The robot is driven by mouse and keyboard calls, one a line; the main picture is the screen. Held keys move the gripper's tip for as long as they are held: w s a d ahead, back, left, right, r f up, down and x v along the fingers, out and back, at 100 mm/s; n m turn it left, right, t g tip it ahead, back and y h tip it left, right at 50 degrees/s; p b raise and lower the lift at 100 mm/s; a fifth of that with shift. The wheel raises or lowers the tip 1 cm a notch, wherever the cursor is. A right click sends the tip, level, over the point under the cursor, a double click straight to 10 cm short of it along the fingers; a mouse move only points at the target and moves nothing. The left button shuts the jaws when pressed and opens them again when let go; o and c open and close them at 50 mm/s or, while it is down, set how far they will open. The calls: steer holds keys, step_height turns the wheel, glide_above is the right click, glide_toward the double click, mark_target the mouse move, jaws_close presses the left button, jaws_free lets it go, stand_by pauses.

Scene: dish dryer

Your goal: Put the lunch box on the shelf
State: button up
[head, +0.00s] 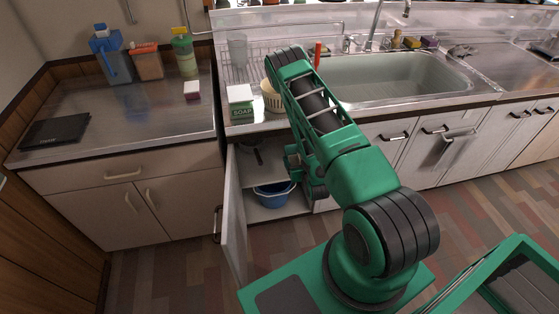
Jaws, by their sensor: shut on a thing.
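My green arm reaches over to the sink cabinet. My gripper (294,160) is only partly in view, at the open cabinet front, largely hidden by my arm. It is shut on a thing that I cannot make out. I cannot pick out the lunch box for certain in the head view. The cabinet's inner shelf (264,172) shows to the left of my gripper, below the counter.
The cabinet door (233,225) stands open on the left. A blue bucket (272,194) sits low in the cabinet. A soap box (241,102) and a cream ribbed container (271,97) stand on the counter above. The left counter has bottles and a black flat item (55,131).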

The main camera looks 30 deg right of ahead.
mark_target(292, 153)
steer(key=x, duration=0.4)
steer(key=f+x, duration=0.1)
steer(key=x, duration=0.6)
steer(key=shift+f, duration=0.45)
steer(key=shift+s+d+f, duration=0.1)
steer(key=shift+f, duration=1.85)
steer(key=o, duration=1.2)
steer(key=v, duration=1.2)
